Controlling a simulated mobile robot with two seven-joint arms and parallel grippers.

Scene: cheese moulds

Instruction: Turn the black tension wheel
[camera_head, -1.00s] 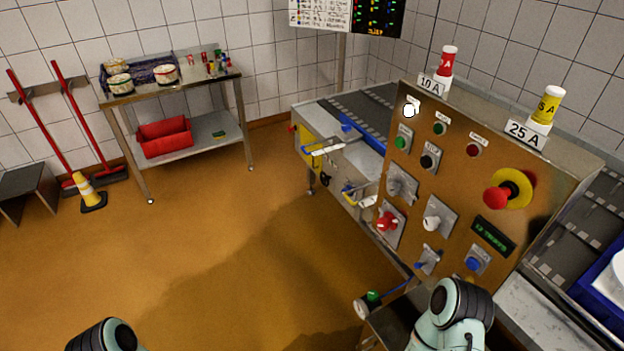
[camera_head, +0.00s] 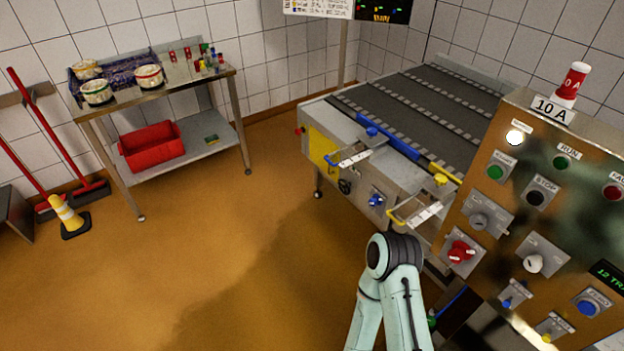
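A small black wheel (camera_head: 345,187) sits low on the near side of the conveyor (camera_head: 362,165), right of a yellow panel (camera_head: 321,148). I take it to be the tension wheel; it is small and its details are hard to make out. One pale green arm of mine rises from the bottom centre, its dark rounded joint in front of the floor and the conveyor's near end. The joint is apart from the wheel in the picture, to its lower right. Neither gripper shows.
A control panel (camera_head: 507,228) with buttons and a red switch (camera_head: 460,251) stands at the right. Yellow-handled and blue-knobbed fittings project from the conveyor. A steel shelf table (camera_head: 190,92) holding tubs and a red bin (camera_head: 151,147) stands left. The floor (camera_head: 240,235) between is clear.

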